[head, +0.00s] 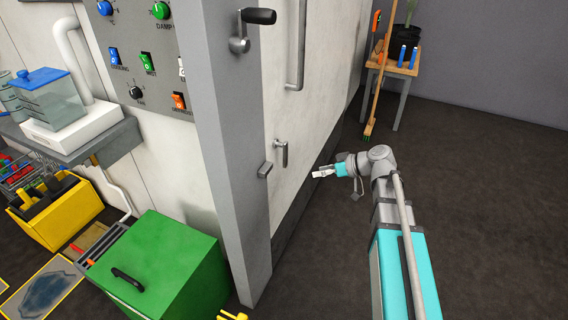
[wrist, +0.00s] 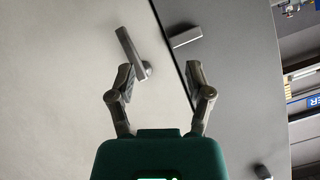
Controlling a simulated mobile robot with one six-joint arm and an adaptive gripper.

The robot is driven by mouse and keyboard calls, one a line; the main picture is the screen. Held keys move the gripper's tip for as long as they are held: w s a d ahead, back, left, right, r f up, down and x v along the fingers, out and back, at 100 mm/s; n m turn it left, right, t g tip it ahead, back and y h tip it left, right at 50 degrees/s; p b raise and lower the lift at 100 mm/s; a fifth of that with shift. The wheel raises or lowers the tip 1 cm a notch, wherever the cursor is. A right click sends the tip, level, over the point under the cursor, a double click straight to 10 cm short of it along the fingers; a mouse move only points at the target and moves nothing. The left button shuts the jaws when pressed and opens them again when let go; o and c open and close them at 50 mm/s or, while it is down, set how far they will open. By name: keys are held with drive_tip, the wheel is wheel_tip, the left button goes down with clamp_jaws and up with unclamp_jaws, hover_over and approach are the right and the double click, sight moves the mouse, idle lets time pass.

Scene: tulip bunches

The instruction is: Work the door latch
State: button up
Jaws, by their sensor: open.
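The door latch is a small grey lever (head: 281,153) on the pale door panel (head: 312,115), and it hangs roughly upright in the head view. A small grey block (head: 265,170) sits beside it on the grey door post (head: 225,150). The wrist view shows the lever (wrist: 128,48) on the left and the block (wrist: 186,37) across the dark door gap. My gripper (head: 318,173) is to the right of the latch, apart from it. In the wrist view my gripper (wrist: 158,72) is open and empty, its fingers below the lever and block.
A long bar handle (head: 298,50) is higher on the door, and a black-knobbed crank (head: 259,16) is on the post. A green box (head: 165,265) stands left of the post. A broom (head: 376,90) leans by a small table (head: 399,70) behind.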

sight(287, 153)
drive_tip(key=w+d+f+n+t+y+b, duration=0.1)
drive_tip(key=w+f+n+t+y+b, duration=0.1)
drive_tip(key=w+y+b, duration=0.3)
drive_tip(key=shift+w+n+t+b, duration=0.5)
drive_tip(key=shift+w+n+b, duration=0.35)
drive_tip(key=shift+b, duration=1.5)
drive_tip(key=shift+f, duration=0.1)
drive_tip(key=x, duration=1.3)
drive_tip(key=shift+w+a, duration=0.15)
drive_tip(key=shift+a, duration=0.2)
